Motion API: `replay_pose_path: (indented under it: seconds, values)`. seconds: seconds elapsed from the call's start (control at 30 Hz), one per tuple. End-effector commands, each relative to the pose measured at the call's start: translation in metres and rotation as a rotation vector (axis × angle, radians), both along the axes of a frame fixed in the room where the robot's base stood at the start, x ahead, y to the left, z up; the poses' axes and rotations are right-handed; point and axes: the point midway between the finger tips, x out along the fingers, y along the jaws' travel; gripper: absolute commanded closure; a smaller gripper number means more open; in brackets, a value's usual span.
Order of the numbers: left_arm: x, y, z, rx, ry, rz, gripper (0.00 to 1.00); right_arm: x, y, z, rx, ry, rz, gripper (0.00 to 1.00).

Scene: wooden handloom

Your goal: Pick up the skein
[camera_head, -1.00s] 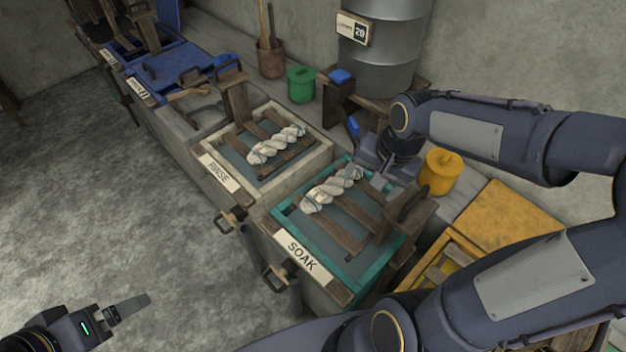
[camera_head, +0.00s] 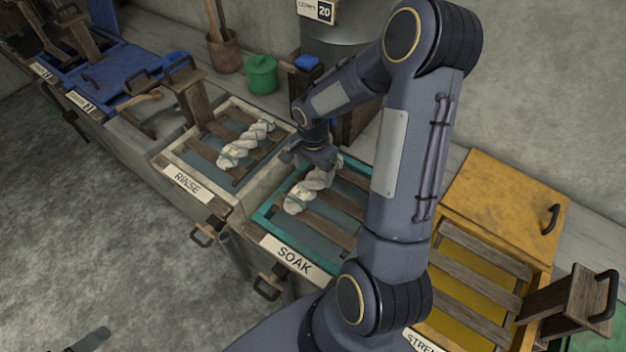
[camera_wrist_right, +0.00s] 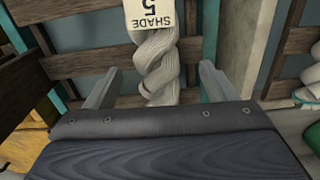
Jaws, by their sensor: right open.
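A twisted off-white skein (camera_head: 298,196) lies on the wooden slats of the SOAK vat (camera_head: 262,226), which has a teal rim. My right gripper (camera_head: 316,160) is over its far end, which the gripper partly hides. In the right wrist view the skein (camera_wrist_right: 158,52) carries a white tag reading SHADE 5 (camera_wrist_right: 150,14). There the open right fingers (camera_wrist_right: 158,86) stand on either side of the skein, with gaps visible. A second skein (camera_head: 245,143) lies on slats over the RINSE vat (camera_head: 172,166). Only a finger of my left gripper (camera_head: 88,341) shows at the bottom left edge.
A yellow vat (camera_head: 470,270) with slats and a yellow lid (camera_head: 505,195) stands right of my right arm. A green pot (camera_head: 261,76), a brown pot (camera_head: 224,52) and a metal drum (camera_head: 345,45) are behind. Blue-lidded vats (camera_head: 125,72) stand at the far left.

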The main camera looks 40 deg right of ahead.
Motion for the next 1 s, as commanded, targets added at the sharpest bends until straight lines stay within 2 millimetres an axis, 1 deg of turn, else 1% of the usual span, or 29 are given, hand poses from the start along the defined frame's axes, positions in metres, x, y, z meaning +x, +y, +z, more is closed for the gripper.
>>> replay_pose_path:
  seconds: [0.1,0.23,0.33,0.53,0.57,0.93,1.0]
  values:
    - [0.000,0.000,0.007,0.000,0.000,0.000,0.09,-0.005,-0.003,-0.018,0.003,0.007,-0.001,0.22]
    - [0.000,0.000,0.007,0.000,0.000,0.000,0.09,-0.004,-0.003,-0.035,0.002,0.005,0.001,0.22]
    - [0.000,0.000,0.007,0.000,0.000,0.000,0.09,-0.003,-0.003,-0.040,0.002,0.001,0.001,0.22]
    - [0.000,0.000,0.007,0.000,0.000,0.000,0.09,-0.003,-0.003,-0.041,0.001,0.000,0.001,0.22]
    - [0.000,0.000,0.007,0.000,0.000,0.000,0.09,-0.003,-0.003,-0.041,0.001,0.000,0.001,0.24]
    - [0.000,0.000,0.007,0.000,0.000,0.000,0.09,-0.003,-0.003,-0.040,0.001,0.000,0.001,0.73]
    - [0.000,0.000,0.007,0.000,0.000,0.000,0.09,-0.003,-0.003,-0.040,0.001,0.000,0.001,0.74]
